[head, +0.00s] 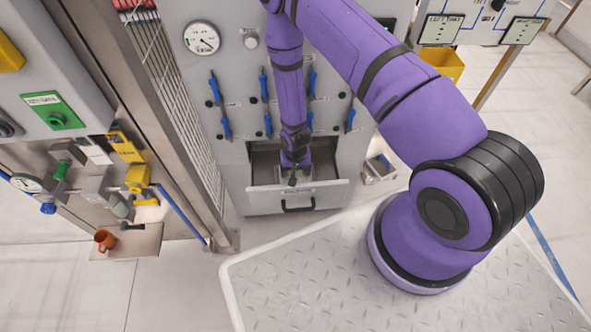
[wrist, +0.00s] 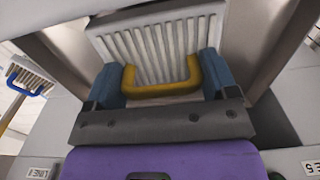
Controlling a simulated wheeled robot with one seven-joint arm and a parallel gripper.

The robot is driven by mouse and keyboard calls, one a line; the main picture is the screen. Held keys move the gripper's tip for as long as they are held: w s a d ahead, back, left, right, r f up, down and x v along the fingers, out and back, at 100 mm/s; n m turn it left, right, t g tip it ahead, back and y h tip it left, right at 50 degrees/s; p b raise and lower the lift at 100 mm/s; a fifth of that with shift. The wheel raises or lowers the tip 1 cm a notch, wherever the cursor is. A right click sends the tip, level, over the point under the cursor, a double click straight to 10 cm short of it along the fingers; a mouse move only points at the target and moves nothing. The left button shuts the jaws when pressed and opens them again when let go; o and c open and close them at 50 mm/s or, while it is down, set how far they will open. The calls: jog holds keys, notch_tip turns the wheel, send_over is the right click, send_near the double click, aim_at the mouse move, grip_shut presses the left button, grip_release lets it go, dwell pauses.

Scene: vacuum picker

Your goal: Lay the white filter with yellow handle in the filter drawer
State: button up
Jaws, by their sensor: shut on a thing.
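The white ribbed filter (wrist: 150,47) with its yellow handle (wrist: 162,90) is large in the wrist view. My gripper (wrist: 161,82) is shut on the yellow handle, with a blue-grey finger at each end of it. In the head view my gripper (head: 293,178) points down into the open filter drawer (head: 262,201) at the foot of the grey cabinet. The filter is mostly hidden there by my arm. Grey drawer walls show on both sides of the filter in the wrist view. I cannot tell whether the filter touches the drawer floor.
A small tray (head: 368,178) stands right of the drawer. Another filter with a blue handle (wrist: 28,88) shows in the wrist view. Blue valve levers (head: 225,128) line the cabinet front above the drawer. A mesh-sided post frame (head: 180,95) stands close on the left.

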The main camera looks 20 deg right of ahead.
jog(key=shift+f, duration=1.15)
jog(key=o, duration=0.8)
jog(key=shift+o, duration=0.2)
jog(key=shift+r, duration=0.1)
notch_tip(320, 180, up, 11)
jog(key=shift+f, duration=0.2)
jog(key=shift+s, duration=0.15)
